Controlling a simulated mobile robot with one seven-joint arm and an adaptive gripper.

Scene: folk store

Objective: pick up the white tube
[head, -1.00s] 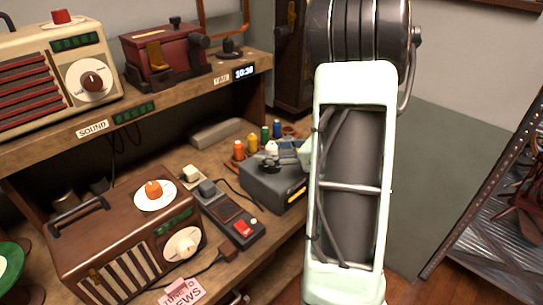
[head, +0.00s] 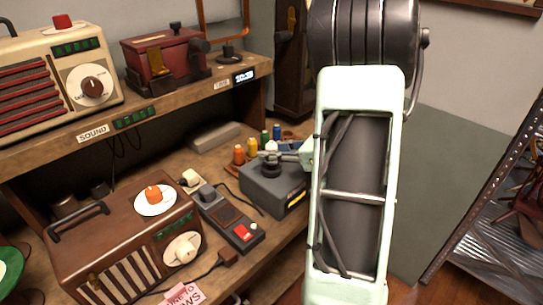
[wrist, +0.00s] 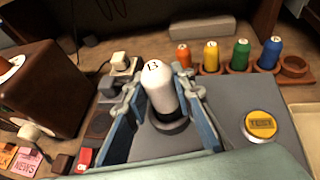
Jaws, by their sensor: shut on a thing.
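The white tube (wrist: 158,88), with a dark "13" on its rounded top, stands between my gripper's fingers in the wrist view. Its base is at a dark round socket (wrist: 166,124) on the grey tester box (wrist: 225,112); I cannot tell whether it is lifted clear. My gripper (wrist: 157,92) is shut on the tube, with one blue-grey finger on each side. In the head view my gripper (head: 283,156) is low over the grey box (head: 268,187), and the tube is mostly hidden there.
Orange (wrist: 183,55), yellow, green and blue tubes stand in a wooden rack behind the box, beside an empty ring (wrist: 294,66). A yellow "TEST" button (wrist: 261,125) is on the box. A brown radio (head: 125,235) and switch panel (head: 232,222) are left. A shelf (head: 190,92) overhangs behind.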

